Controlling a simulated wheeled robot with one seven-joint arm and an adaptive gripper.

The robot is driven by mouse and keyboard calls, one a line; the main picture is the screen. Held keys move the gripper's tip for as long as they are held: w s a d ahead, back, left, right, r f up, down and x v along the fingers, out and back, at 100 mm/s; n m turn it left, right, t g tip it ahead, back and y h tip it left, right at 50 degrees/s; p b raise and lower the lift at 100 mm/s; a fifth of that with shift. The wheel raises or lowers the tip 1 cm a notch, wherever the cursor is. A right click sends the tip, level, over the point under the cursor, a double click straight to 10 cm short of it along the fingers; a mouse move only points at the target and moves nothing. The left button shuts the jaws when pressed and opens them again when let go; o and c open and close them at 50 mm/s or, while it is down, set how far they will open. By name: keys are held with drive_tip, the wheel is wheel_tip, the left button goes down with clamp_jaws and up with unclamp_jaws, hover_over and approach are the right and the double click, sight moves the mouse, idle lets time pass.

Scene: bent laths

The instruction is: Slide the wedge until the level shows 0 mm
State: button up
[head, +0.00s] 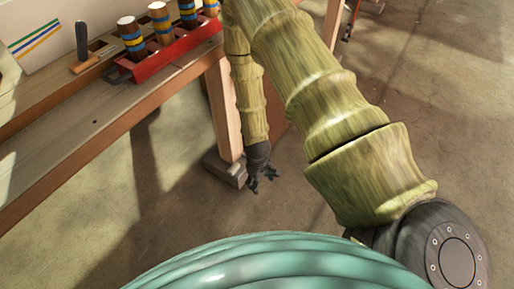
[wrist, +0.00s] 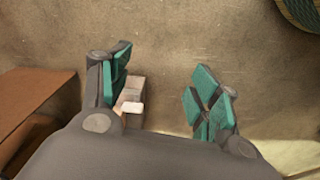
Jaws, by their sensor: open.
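A bench leg (head: 223,112) stands on a low greyish block (head: 225,170) on the floor in the head view. My gripper (head: 264,183) hangs just right of this block, pointing down, with bare floor below its fingers. In the wrist view my gripper (wrist: 163,88) is open, its two teal-padded fingers wide apart with nothing held between them. A pale block with a small whitish piece (wrist: 132,107) shows beside the left finger, partly covered by it. I cannot tell whether this pale piece is the wedge. No level reading is visible in either view.
The wooden bench (head: 90,120) fills the left of the head view. Brown wood (wrist: 35,100) borders the gripper's left. The floor rightward is open.

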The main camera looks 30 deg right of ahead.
drive_tip(key=w+d+f+b, duration=0.3)
drive_tip(key=w+b, duration=0.2)
drive_tip(key=w+d+f+n+b, duration=0.1)
drive_tip(key=w+d+f+b, duration=0.1)
drive_tip(key=w+b, duration=0.3)
drive_tip(key=w+d+f+n+b, duration=0.1)
drive_tip(key=w+d+f+b, duration=0.2)
drive_tip(key=w+b, duration=0.3)
drive_tip(key=shift+w+d+f+y, duration=0.3)
drive_tip(key=shift+w+d, duration=0.25)
drive_tip(key=shift+d, duration=0.3)
drive_tip(key=shift+w+d+b, duration=0.3)
drive_tip(key=shift+w+b, duration=0.15)
wheel_tip(320, 180, down, 10)
drive_tip(key=b, duration=0.5)
drive_tip(key=shift+w+f, duration=0.1)
drive_tip(key=shift+f, duration=0.1)
